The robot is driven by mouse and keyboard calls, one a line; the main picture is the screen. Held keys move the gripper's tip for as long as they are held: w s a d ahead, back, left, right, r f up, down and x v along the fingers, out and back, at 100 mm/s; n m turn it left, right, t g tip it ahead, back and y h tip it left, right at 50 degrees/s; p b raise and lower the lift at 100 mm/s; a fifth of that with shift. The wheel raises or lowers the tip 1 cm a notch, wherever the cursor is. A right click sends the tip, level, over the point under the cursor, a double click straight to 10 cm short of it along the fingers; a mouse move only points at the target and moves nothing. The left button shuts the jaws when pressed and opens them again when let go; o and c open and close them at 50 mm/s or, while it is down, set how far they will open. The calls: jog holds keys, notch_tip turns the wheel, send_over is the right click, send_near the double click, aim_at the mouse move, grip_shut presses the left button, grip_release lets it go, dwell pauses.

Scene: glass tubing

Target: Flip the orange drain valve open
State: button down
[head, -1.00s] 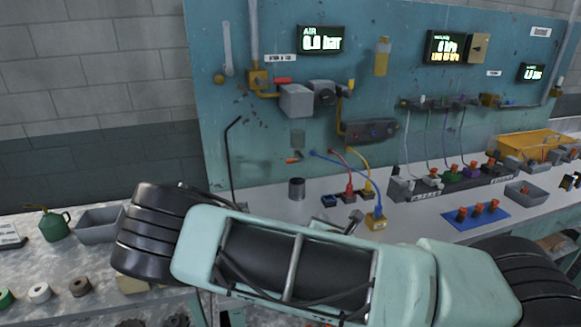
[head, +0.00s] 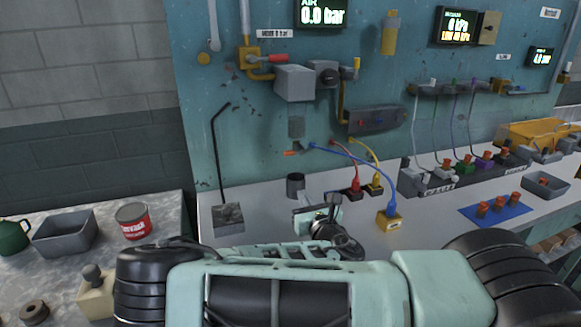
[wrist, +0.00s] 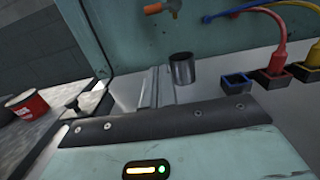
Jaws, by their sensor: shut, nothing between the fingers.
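The orange drain valve lever (head: 292,153) sits at the bottom of a grey filter bowl (head: 296,128) on the teal panel. It also shows at the top edge of the wrist view (wrist: 154,8), pointing left from its grey stem. Below it a dark metal cup (head: 295,184) stands on the bench; the cup is right of my fingers in the wrist view (wrist: 182,69). My gripper (head: 303,214) is shut and empty, low over the bench in front of the cup. It is below the lever and apart from it. Its fingers also show in the wrist view (wrist: 157,82).
A blue hose crosses close right of the lever to a yellow block (head: 389,220). Red and yellow plugs (head: 355,190) stand right of the cup. A black bent rod on a grey base (head: 228,217) rises at left. The panel reads 0.0 bar (head: 323,15).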

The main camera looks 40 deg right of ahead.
jog(key=shift+w, duration=0.1)
jog(key=w+d+r+p, duration=0.3)
jog(key=w+r+p, duration=0.1)
jog(key=w, duration=0.6)
jog(key=shift+r+p, duration=0.2)
jog(key=shift+p, duration=0.55)
jog(key=shift+w, duration=0.15)
